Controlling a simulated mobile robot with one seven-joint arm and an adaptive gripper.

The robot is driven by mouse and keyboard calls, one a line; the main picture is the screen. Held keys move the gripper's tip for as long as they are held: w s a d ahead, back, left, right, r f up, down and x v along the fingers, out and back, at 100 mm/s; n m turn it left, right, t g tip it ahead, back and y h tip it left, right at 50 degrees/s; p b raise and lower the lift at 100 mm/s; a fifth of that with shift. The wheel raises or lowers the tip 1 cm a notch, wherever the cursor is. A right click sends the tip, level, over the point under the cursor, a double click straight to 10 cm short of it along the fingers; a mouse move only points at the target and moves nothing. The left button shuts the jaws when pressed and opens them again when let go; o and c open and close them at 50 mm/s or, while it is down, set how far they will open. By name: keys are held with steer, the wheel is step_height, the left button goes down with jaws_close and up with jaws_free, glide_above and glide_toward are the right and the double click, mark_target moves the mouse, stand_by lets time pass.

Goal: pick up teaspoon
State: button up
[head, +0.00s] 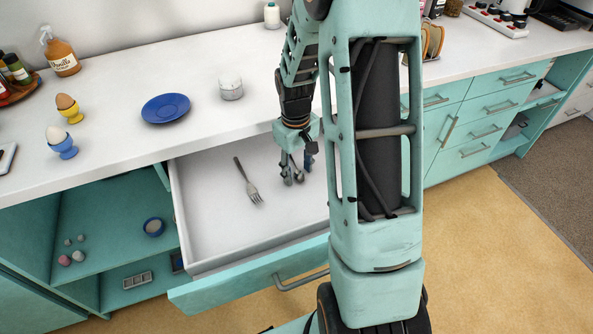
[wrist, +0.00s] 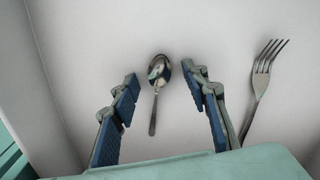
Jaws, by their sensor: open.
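A metal teaspoon (wrist: 155,90) lies on the white drawer floor in the wrist view, bowl at the top and handle pointing down. My gripper (wrist: 160,82) is open, with one blue-padded finger on each side of the teaspoon and clear gaps to it. The height of the fingertips above the drawer floor is hard to tell. In the head view my gripper (head: 298,178) reaches down into the open drawer (head: 215,235). The teaspoon cannot be made out clearly there, behind my gripper and arm.
A fork (head: 248,182) lies in the drawer; in the wrist view the fork (wrist: 262,85) is right of my right finger. The drawer walls surround the space. On the counter above stand a blue plate (head: 166,108), a white jar (head: 231,88) and egg cups (head: 62,143).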

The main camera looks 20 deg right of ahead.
steer(key=c, duration=1)
steer(key=shift+o, duration=0.2)
steer(key=shift+r, duration=0.1)
